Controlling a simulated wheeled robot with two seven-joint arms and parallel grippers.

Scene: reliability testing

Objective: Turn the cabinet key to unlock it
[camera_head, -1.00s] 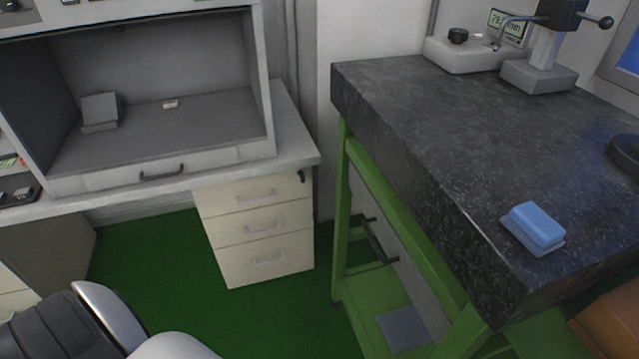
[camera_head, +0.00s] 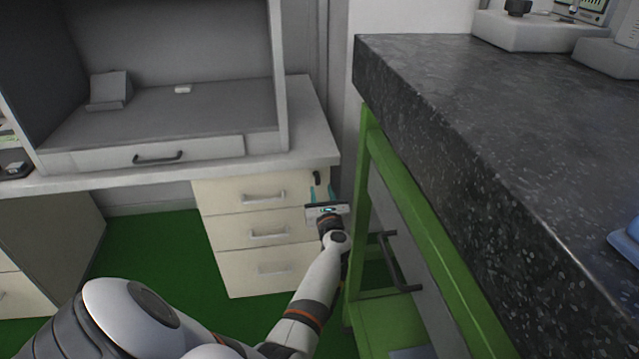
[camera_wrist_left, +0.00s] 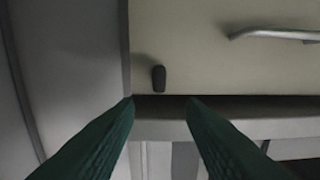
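The cream drawer cabinet (camera_head: 225,195) stands under the left desk and has several drawers with pale handles. Its small dark key (camera_head: 317,176) sticks out near the top right corner of the top drawer front. The key also shows in the left wrist view (camera_wrist_left: 158,78), ahead of and between the fingertips. My left gripper (camera_head: 323,190) is just below the key, facing the cabinet. Its two green fingers are apart (camera_wrist_left: 160,100), with nothing between their tips. The key is not gripped. My right gripper is out of view.
A dark stone-topped bench (camera_head: 480,110) on a green frame (camera_head: 410,220) stands close to the right of my left arm. The grey desk top (camera_head: 300,125) overhangs the cabinet. Green floor (camera_head: 160,255) is open to the left.

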